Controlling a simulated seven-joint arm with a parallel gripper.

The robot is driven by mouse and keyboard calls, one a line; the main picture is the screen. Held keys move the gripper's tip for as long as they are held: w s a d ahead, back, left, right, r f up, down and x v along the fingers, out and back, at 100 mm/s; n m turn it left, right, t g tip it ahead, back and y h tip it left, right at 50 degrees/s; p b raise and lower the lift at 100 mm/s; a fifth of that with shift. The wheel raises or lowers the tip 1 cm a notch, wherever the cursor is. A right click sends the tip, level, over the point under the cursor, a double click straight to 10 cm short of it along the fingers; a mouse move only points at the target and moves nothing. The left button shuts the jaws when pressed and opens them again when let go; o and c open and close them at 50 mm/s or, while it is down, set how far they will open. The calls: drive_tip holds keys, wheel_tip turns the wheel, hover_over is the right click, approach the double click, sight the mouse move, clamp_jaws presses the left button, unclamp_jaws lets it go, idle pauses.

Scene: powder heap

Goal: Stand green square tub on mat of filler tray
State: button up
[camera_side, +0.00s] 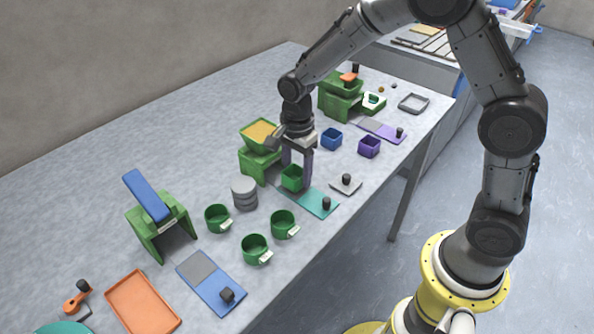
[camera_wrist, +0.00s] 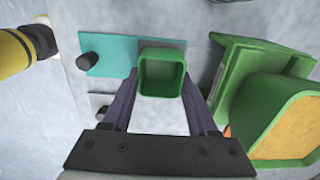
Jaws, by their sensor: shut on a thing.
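The green square tub (camera_side: 291,180) is between the fingers of my gripper (camera_side: 296,176), which is shut on it. In the wrist view the tub (camera_wrist: 161,94) is upright and empty between the fingertips (camera_wrist: 161,78). A teal tray (camera_side: 318,203) with a dark knob lies by the tub; it also shows in the wrist view (camera_wrist: 112,52). A greyer mat part (camera_wrist: 170,43) shows at the tray's end, partly hidden by the tub. The tub is over or beside this end; I cannot tell whether it touches the mat.
A green stand with a yellow-filled hopper (camera_side: 260,133) is close left of my gripper. Blue (camera_side: 331,139) and purple (camera_side: 369,146) tubs stand to the right. Round green cups (camera_side: 256,248) and a grey round stack (camera_side: 244,192) stand nearer the front. A small grey tray (camera_side: 345,185) lies beside the teal tray.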

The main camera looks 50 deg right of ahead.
drive_tip(key=shift+f, duration=0.45)
drive_tip(key=o, duration=1.4)
drive_tip(key=shift+o, duration=0.6)
drive_tip(key=shift+r, duration=3.5)
drive_tip(key=s+d+r+n+t, duration=0.3)
drive_tip(key=s+r+n, duration=0.6)
drive_tip(key=s+r, duration=0.2)
drive_tip(key=s+d+n+t, duration=0.1)
drive_tip(key=s+n+t, duration=0.1)
drive_tip(key=s+n, duration=0.7)
drive_tip(key=s, duration=0.3)
drive_tip(key=shift+s+r+t, duration=0.2)
drive_tip(key=shift+r+t, duration=0.1)
drive_tip(key=shift+r, duration=0.05)
